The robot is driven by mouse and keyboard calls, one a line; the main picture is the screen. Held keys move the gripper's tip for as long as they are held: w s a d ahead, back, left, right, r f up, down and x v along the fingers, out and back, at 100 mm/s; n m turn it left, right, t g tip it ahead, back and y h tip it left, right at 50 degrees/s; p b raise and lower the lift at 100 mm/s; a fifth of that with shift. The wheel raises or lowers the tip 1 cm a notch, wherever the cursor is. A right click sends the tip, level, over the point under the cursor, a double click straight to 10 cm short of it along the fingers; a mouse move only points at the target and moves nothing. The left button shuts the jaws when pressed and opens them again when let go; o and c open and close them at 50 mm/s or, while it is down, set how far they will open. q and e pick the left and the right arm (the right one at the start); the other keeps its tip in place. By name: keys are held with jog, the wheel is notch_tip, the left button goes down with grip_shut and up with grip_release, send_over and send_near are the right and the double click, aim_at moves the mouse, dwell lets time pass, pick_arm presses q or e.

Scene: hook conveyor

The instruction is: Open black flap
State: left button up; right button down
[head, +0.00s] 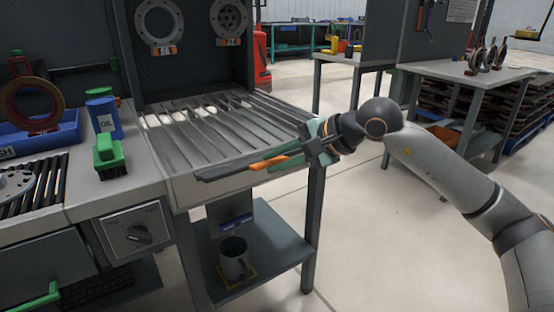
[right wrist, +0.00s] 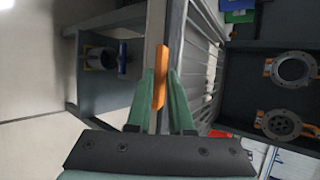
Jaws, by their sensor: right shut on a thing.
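My right gripper (head: 290,160) reaches in from the right to the front edge of the slatted bed (head: 205,130). Its green fingers are shut on an orange handle (head: 268,161), which also shows between the fingers in the right wrist view (right wrist: 160,75). A flat dark strip (head: 225,172) extends left from the orange handle along the front edge. It may be the black flap, but I cannot tell for sure. My left gripper is not in view.
A green brush (head: 110,157) and a blue oil can (head: 102,112) stand on the left counter. A dark mug (head: 234,259) sits on the lower shelf (head: 270,245). Round flanges (head: 160,22) hang on the dark back panel.

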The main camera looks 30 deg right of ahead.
jog(key=c, duration=1.1)
grip_release()
jog(key=shift+f, duration=0.35)
jog(key=shift+o, duration=0.9)
jog(key=shift+r, duration=0.2)
jog(key=v, duration=1.2)
jog(key=shift+s, duration=0.2)
jog(key=shift+d+r, duration=0.1)
